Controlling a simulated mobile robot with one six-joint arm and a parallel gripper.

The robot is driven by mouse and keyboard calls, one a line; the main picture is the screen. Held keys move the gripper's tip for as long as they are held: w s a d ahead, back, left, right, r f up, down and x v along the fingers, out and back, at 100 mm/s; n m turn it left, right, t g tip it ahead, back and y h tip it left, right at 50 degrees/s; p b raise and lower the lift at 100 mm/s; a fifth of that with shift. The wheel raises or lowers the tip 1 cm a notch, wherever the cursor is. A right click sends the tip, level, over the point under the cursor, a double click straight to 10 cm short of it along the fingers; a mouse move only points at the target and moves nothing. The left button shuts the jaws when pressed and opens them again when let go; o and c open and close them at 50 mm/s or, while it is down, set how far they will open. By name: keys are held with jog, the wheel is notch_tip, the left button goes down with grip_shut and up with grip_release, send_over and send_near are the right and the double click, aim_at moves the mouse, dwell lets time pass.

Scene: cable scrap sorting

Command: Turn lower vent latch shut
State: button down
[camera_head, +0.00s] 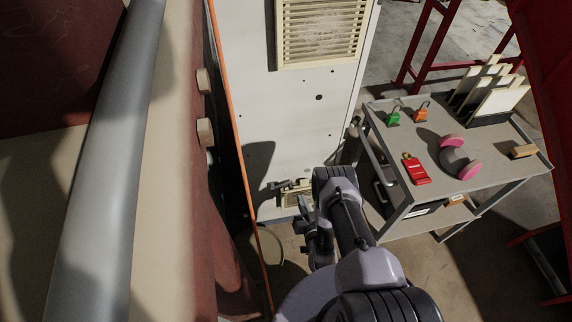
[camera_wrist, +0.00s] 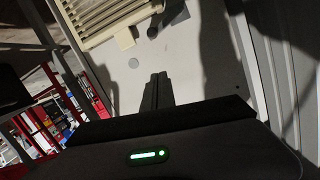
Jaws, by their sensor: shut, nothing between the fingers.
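The lower vent (camera_head: 297,199) is a small beige louvred cover low on the white cabinet, partly hidden behind my arm in the head view. In the wrist view, a beige louvred vent (camera_wrist: 100,18) fills the upper left. A small beige tab (camera_wrist: 124,38) sits at its edge, with a darker latch-like piece (camera_wrist: 168,16) beside it. I cannot tell how far the latch is turned. My gripper (camera_wrist: 158,77) is shut and empty, its fingertips pointing at the bare panel below the vent edge and apart from the latch in the picture.
A larger upper vent (camera_head: 320,31) is on the same white cabinet (camera_head: 299,113). To the right stands a grey cart (camera_head: 398,176) with padlocks, a red device (camera_head: 415,169) and pink-and-grey earmuffs (camera_head: 459,158). A reddish wall with an orange edge stands close on the left.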

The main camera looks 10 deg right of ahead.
jog(key=w+b, duration=0.1)
jog(key=b, duration=0.7)
send_over(282, 188)
jog(key=s+d, duration=0.4)
notch_tip(282, 188, down, 5)
jog(key=shift+f+b, duration=0.35)
jog(key=shift+a, duration=0.15)
